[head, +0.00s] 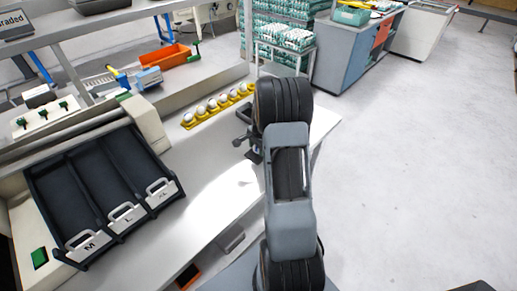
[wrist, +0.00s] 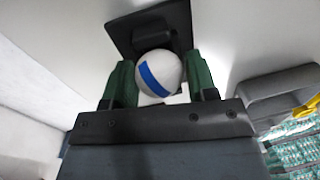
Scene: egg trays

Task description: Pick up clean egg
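A white egg (wrist: 159,74) with a blue stripe across it shows in the wrist view. It sits between the two green fingers of my gripper (wrist: 160,82), which meet it on both sides with no clear gap. A black plate (wrist: 135,38) with a raised part shows right behind the egg; I cannot tell whether the egg touches it. In the head view my arm hides most of my gripper and this egg. A row of several white eggs (head: 213,104) lies in a yellow holder (head: 187,124) on the white bench, left of my arm.
A black sorting tray (head: 112,170) with lanes marked M, L and XL stands at the left. An orange bin (head: 168,56) lies at the back. Stacked egg trays (head: 287,38) fill a rack behind my arm. The bench (head: 205,195) is clear beside the sorting tray.

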